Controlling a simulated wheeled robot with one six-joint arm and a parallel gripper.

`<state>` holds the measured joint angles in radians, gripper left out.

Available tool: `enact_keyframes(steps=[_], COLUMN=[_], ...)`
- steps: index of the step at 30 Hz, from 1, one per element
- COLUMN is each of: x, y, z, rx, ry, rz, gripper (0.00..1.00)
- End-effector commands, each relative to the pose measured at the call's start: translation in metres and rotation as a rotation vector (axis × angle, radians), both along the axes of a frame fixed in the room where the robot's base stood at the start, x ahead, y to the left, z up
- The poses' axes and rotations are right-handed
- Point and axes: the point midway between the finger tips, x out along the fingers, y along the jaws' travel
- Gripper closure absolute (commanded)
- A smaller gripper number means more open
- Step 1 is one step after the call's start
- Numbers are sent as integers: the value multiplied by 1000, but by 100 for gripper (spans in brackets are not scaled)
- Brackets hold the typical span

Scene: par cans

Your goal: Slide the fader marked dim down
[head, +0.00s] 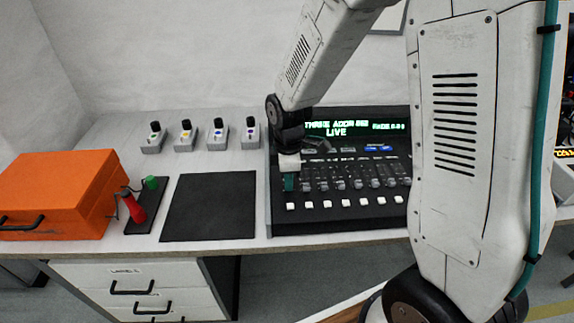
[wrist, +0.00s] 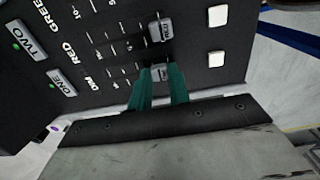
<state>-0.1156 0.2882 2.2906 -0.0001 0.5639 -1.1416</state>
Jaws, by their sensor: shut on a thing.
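The black lighting console (head: 340,222) stands on the bench, its lit display reading LIVE. My gripper (head: 290,186) points down over the left end of its fader row. In the wrist view my gripper's teal fingers (wrist: 163,82) are shut on a grey fader cap (wrist: 159,74). This fader is the end one, in line with a small label (wrist: 95,83) that seems to read DIM. The neighbouring fader cap (wrist: 160,31), in line with RED, is just beyond the fingers. The fingers partly hide the held cap.
White square buttons (wrist: 217,60) lie beside the faders. Buttons marked ONE (wrist: 60,83) and TWO (wrist: 29,39) are at the other end. Left of the console are a black mat (head: 208,207), an orange case (head: 65,190) and several small switch boxes (head: 218,136).

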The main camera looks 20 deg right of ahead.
Motion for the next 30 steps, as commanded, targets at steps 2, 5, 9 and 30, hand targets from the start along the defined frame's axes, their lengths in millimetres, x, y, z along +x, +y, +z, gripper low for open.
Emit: enact_keyframes(steps=[2,5,9,30], x=[-10,-15,-16,-15], y=[4,5,5,5], z=[1,1,0,22], rx=[1,1,0,1], ry=[-1,-1,0,-6], rz=[1,0,-1,0], gripper=[100,100,100,58])
